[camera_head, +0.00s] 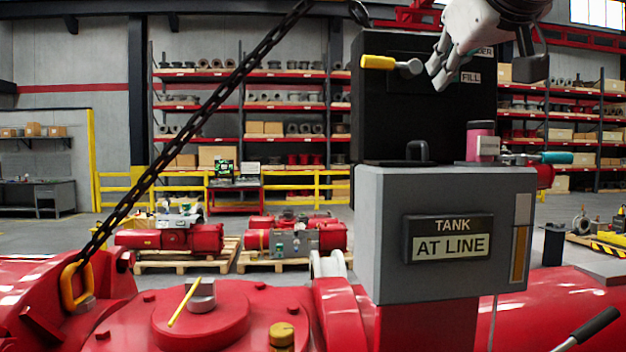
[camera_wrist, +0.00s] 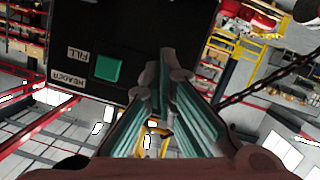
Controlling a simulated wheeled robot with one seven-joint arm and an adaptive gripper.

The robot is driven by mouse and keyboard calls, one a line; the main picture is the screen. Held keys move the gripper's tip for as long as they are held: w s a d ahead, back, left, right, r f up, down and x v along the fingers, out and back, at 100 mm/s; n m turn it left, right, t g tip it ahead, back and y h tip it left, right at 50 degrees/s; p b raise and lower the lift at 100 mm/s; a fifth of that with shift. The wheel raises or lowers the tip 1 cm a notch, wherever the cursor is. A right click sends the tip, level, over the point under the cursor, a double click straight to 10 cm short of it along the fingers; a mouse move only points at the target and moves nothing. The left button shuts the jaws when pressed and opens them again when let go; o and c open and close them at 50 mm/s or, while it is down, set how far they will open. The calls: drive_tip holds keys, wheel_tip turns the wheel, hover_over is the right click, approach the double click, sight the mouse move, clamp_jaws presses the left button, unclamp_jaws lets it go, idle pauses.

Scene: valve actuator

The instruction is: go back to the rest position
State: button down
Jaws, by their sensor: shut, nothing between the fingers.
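My gripper (camera_head: 438,78) is shut and empty at the upper right in the head view, in front of the black box (camera_head: 370,125). It is just right of the yellow-handled lever (camera_head: 378,62), with a small gap showing between them. In the wrist view the closed fingers (camera_wrist: 166,72) with teal pads reach up the middle, close to the black box (camera_wrist: 150,22). A teal square (camera_wrist: 107,69) lies beside the FILL and HEADER labels (camera_wrist: 76,54). A yellow patch shows between the fingers; I cannot tell what it is.
A grey box marked TANK AT LINE (camera_head: 448,237) stands below the black box. A chain (camera_head: 180,135) runs diagonally at left. A pink cylinder (camera_head: 480,140) and a teal-handled lever (camera_head: 555,157) are at right. Red machinery (camera_head: 240,320) fills the front.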

drive_tip(key=s+f+m+g, duration=0.1)
drive_tip(key=s+f+g, duration=0.2)
drive_tip(key=f, duration=1)
drive_tip(key=s+a+f+m+g, duration=0.1)
drive_tip(key=s+f+g, duration=0.2)
drive_tip(key=s+f, duration=0.5)
drive_tip(key=s+a+f+m+g, duration=0.1)
drive_tip(key=s+f+g, duration=0.2)
drive_tip(key=f, duration=1.5)
drive_tip(key=s, duration=0.3)
drive_tip(key=shift+a+y, duration=0.15)
drive_tip(key=shift+y, duration=0.25)
